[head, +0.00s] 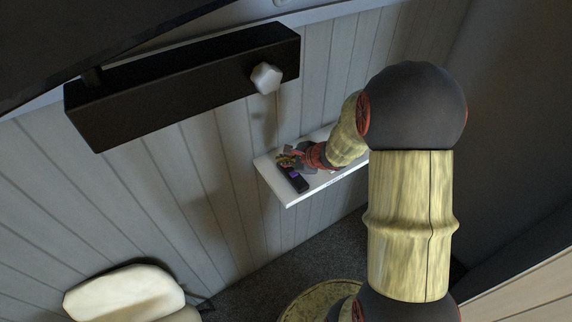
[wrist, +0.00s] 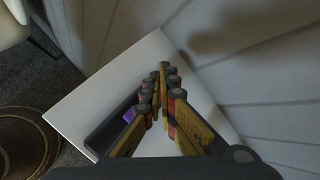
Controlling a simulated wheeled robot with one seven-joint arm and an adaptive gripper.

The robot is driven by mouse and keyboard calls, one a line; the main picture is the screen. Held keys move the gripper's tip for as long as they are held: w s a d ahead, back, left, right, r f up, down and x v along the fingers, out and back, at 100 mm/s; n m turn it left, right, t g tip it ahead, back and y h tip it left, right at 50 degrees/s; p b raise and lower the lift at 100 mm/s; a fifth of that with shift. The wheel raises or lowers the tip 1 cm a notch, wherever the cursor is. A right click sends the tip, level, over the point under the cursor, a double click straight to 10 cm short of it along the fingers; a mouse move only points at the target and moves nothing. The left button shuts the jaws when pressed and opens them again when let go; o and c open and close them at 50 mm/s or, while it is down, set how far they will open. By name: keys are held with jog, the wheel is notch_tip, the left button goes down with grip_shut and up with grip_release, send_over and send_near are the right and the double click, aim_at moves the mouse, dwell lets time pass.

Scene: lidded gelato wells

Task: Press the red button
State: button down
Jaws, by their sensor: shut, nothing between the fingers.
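I see no red button that I can tell for sure; the gripper may hide it. A dark panel (head: 299,184) with a purple patch (head: 294,174) lies on a white shelf (head: 268,176) along the wall. In the wrist view the panel (wrist: 104,132) and the purple patch (wrist: 129,114) show left of the fingers, partly covered. My gripper (head: 284,160) is shut and empty, over the panel's far end. In the wrist view its fingertips (wrist: 160,74) come together over the shelf (wrist: 90,95); I cannot tell whether they touch anything.
A long black box (head: 185,88) is on the panelled wall above the shelf, with a white knob-like thing (head: 266,78) at its right end. A pale chair (head: 125,292) stands lower left. A round rug (head: 318,300) lies on dark carpet.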

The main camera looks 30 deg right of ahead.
notch_tip(320, 180, up, 6)
jog(key=p, duration=0.3)
dwell(0.7)
